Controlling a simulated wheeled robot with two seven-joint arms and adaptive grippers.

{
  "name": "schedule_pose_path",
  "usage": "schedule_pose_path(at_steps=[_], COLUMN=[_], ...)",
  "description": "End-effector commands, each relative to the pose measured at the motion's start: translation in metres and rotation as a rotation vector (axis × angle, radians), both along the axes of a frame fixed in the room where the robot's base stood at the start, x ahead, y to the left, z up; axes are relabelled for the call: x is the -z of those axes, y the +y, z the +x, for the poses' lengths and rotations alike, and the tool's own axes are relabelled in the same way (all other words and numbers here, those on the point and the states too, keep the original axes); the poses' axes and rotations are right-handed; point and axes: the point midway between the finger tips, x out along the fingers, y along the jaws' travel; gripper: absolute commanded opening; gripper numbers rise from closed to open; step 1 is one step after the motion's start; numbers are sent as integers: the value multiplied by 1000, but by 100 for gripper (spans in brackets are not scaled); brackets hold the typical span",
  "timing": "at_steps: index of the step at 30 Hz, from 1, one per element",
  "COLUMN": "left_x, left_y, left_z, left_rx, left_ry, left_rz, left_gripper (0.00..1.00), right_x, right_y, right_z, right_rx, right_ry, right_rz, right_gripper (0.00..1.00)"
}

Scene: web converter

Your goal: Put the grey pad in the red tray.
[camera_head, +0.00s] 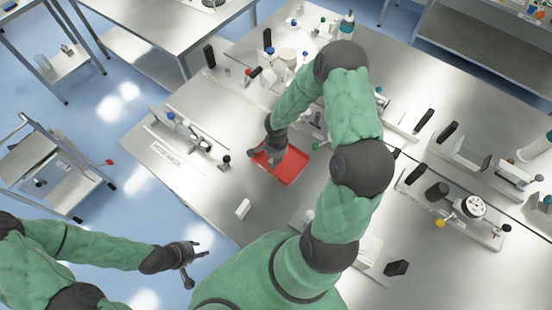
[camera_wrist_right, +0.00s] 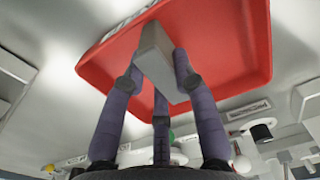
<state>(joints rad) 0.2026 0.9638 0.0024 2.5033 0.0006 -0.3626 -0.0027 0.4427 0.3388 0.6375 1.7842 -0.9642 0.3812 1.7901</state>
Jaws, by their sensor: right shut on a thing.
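The red tray (camera_head: 295,167) lies on the steel table in the middle of the head view. It also shows in the right wrist view (camera_wrist_right: 235,35), filling the upper middle. My right gripper (camera_head: 268,156) is at the tray's left part, pointing down. In the right wrist view its fingers (camera_wrist_right: 156,76) are shut on the grey pad (camera_wrist_right: 155,48), a small block held over the tray's floor. I cannot tell whether the pad touches the tray. In the head view the pad is mostly hidden by the gripper. My left gripper (camera_head: 190,263) is open and empty, off the table's front-left edge.
A small white block (camera_head: 242,209) lies on the table in front of the tray. Fixtures with small parts (camera_head: 185,135) stand to the left. A dial gauge fixture (camera_head: 468,212) is at the right.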

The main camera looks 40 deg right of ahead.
Motion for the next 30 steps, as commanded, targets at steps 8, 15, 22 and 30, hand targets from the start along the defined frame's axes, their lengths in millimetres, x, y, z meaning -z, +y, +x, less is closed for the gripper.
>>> schedule_pose_path(at_steps=[8, 15, 22, 30], left_x=[1, 5, 4, -3], left_y=[0, 0, 0, 0], left_z=[0, 0, 0, 0], left_rx=[0, 0, 0, 0], left_ry=[0, 0, 0, 0], left_rz=[0, 0, 0, 0], left_gripper=[40, 40, 40, 40], right_x=[0, 3, 2, -2], right_y=[0, 0, 0, 0], right_z=[1, 1, 1, 0], right_rx=[0, 0, 0, 0], right_ry=[-2, -1, -1, -1], right_rz=[0, -1, -1, -1], right_gripper=[6, 48, 52, 52])
